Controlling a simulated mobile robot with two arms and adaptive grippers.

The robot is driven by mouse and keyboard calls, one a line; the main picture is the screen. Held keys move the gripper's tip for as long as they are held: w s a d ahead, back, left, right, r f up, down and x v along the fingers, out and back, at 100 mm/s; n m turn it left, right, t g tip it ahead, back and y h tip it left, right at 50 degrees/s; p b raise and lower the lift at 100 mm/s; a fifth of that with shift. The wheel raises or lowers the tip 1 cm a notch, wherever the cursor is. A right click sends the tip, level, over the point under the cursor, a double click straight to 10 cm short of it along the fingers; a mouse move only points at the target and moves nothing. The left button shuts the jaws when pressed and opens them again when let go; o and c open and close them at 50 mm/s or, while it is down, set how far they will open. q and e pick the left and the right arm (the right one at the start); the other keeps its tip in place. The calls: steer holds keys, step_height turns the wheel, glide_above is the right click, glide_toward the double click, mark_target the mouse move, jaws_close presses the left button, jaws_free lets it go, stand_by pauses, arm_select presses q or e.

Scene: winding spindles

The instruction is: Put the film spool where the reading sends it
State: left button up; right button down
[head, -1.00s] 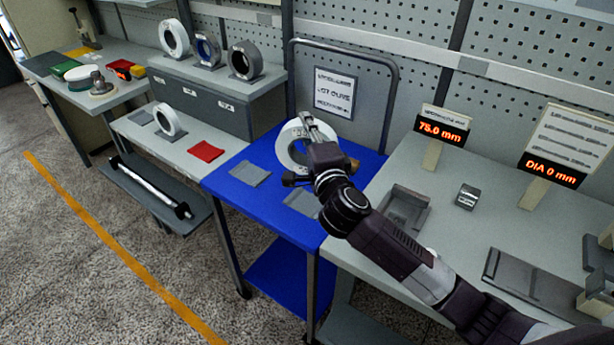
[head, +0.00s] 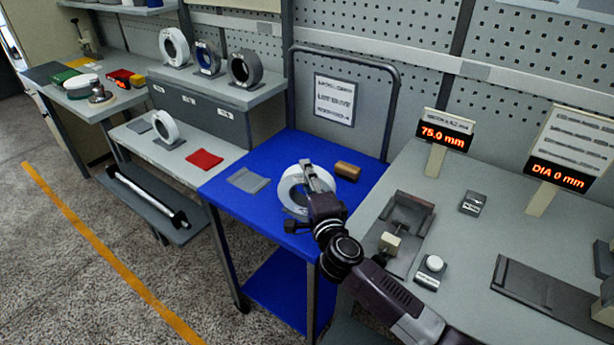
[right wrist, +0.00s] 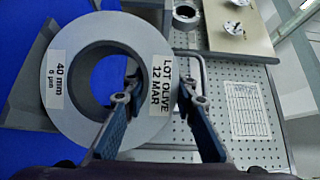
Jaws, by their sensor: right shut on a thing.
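One readout (head: 442,137) shows 75.0 mm; another (head: 558,174) shows DIA 0 mm. My left gripper is not in view.
A grey pad (head: 249,180) and a brown block (head: 347,170) lie on the cart. A notice (head: 334,98) hangs behind. Left are a red pad (head: 205,159), a white ring (head: 165,126) and a shelf of several spools. The grey bench right holds trays and small blocks.

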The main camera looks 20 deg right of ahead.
steer(key=c, duration=1.5)
jaws_free()
steer(key=shift+c, duration=0.2)
steer(key=s, duration=1.2)
steer(key=shift+a, duration=0.3)
